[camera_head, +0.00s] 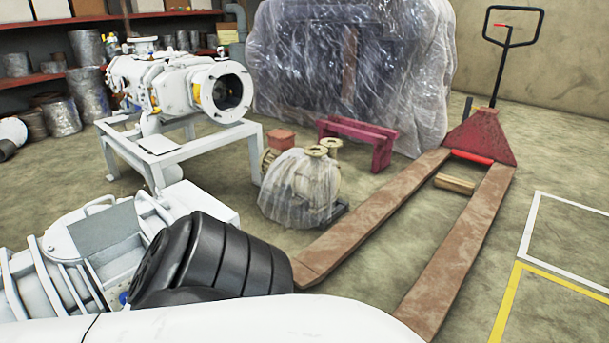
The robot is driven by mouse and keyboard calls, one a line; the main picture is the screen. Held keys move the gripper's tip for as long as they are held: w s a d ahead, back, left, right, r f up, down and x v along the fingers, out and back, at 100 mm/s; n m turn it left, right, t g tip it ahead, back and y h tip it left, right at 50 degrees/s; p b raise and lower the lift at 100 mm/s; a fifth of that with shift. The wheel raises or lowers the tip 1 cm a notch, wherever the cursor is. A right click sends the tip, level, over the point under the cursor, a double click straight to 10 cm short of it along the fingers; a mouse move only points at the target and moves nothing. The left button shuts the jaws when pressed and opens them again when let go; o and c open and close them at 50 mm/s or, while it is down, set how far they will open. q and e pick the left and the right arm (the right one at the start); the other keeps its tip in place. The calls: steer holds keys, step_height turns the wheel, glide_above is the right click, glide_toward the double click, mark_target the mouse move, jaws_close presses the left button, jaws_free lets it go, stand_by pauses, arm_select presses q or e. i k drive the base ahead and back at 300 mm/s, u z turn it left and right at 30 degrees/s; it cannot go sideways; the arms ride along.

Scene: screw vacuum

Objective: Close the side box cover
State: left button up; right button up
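A white machine (70,262) with pipes and flanges fills the lower left corner. On it is a box-like part with a flat grey panel (108,230) and a small loop handle near its top edge. I cannot tell whether this panel is the side box cover, or whether it is open or shut. A second white machine (170,80) with a round open flange rests on a white frame farther back. I see no side box cover clearly on it. Neither of my grippers is in view.
A black ribbed body (215,262) and a smooth white curved surface, possibly mine, cover the lower front. A plastic-wrapped pump (305,190), a red bench (358,138) and a pallet jack (440,240) stand on the floor. Shelves line the back left. Floor at right is clear.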

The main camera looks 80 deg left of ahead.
mark_target(98, 230)
steer(key=u, duration=3.7)
